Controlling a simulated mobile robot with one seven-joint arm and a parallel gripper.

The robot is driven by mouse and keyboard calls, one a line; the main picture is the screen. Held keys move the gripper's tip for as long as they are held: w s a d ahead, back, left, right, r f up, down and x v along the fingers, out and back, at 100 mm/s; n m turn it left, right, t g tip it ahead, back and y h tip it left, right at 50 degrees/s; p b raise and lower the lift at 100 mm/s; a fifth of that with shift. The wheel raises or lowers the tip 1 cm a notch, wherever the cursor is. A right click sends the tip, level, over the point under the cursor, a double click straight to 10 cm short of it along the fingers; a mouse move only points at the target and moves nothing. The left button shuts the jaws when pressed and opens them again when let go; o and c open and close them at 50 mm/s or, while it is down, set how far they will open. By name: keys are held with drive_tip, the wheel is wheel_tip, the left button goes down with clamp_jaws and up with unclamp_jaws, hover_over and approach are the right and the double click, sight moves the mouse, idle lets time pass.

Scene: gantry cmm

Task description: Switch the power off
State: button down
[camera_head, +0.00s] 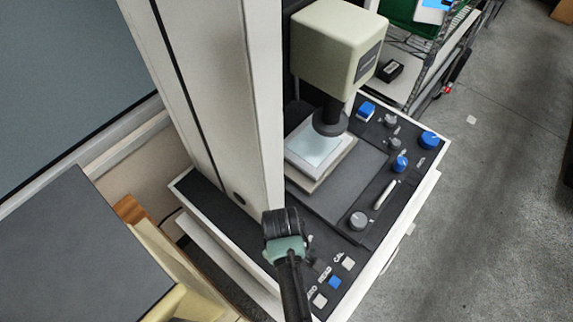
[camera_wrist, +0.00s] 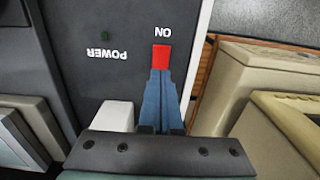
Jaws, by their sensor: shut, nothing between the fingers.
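A red power switch (camera_wrist: 161,57) shows in the wrist view on a dark panel, with the label "ON" just above it and "POWER" to its left, both upside down. My gripper (camera_wrist: 159,74) is shut and empty, its narrow blue-grey fingers together. The fingertips reach the lower edge of the red switch and overlap it in the picture. I cannot tell whether they touch or press it. The rest of the switch may be hidden behind the fingers. In the head view my wrist covers this part of the panel, so the switch and fingertips do not show.
A small dark green indicator (camera_wrist: 105,35) sits on the panel, and a white block (camera_wrist: 115,117) is left of my fingers. The head view shows the machine's pale column (camera_head: 225,90), its beige head (camera_head: 330,45) and a control panel with knobs and blue buttons (camera_head: 335,282).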

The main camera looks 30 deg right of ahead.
wheel_tip(320, 180, up, 5)
drive_tip(key=p, duration=0.4)
drive_tip(key=shift+f, duration=0.1)
idle(0.5)
